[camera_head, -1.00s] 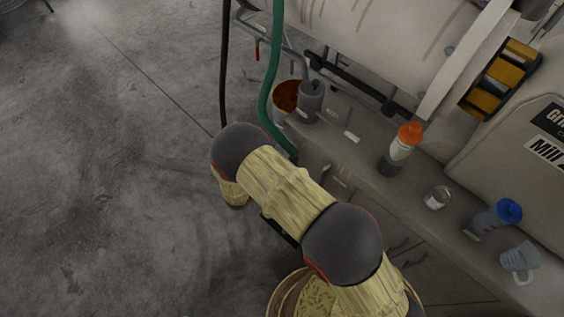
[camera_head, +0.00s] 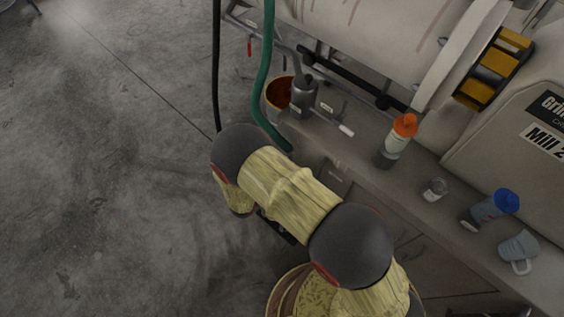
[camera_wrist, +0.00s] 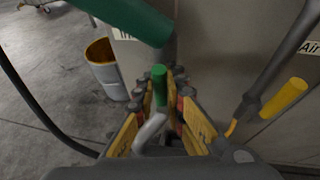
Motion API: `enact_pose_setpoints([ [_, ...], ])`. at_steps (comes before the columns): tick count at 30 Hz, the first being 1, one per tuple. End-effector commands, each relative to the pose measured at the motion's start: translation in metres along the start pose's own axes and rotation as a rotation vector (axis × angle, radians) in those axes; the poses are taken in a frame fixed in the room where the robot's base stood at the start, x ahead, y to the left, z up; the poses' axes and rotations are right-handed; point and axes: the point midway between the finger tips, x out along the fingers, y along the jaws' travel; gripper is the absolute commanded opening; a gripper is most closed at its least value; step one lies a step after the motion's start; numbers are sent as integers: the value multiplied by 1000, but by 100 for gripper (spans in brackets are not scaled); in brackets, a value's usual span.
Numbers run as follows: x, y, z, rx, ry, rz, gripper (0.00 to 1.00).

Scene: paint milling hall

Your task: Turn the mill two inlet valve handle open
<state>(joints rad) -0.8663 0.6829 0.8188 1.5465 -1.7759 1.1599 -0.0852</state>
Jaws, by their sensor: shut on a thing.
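In the wrist view my gripper (camera_wrist: 165,110) has its yellow-padded fingers closed around a bent grey lever with a green grip (camera_wrist: 159,80), which looks like the inlet valve handle. The green tip sticks up between the fingertips. A thick green hose (camera_wrist: 125,18) runs in above it to a grey fitting. A partly covered label starting "In" (camera_wrist: 121,33) is on the cabinet behind. In the head view my arm covers the handle, so its angle to the pipe is hard to tell.
A yellow-handled lever (camera_wrist: 285,97) beside an "Air" label is right of my gripper. A rusty-coloured bucket (camera_wrist: 103,68) stands on the floor at left. The bench (camera_head: 365,165) holds an orange-capped bottle (camera_head: 397,141), a blue-capped bottle (camera_head: 492,206) and a jug (camera_head: 518,250). A black cable (camera_head: 217,60) hangs nearby.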

Motion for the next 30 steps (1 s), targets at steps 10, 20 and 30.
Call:
enact_pose_setpoints([
  [10, 0, 0, -1, -1, 1, -1, 28],
  [20, -1, 0, 0, -1, 0, 0, 30],
  [30, -47, 2, 0, -2, 0, 5, 30],
])
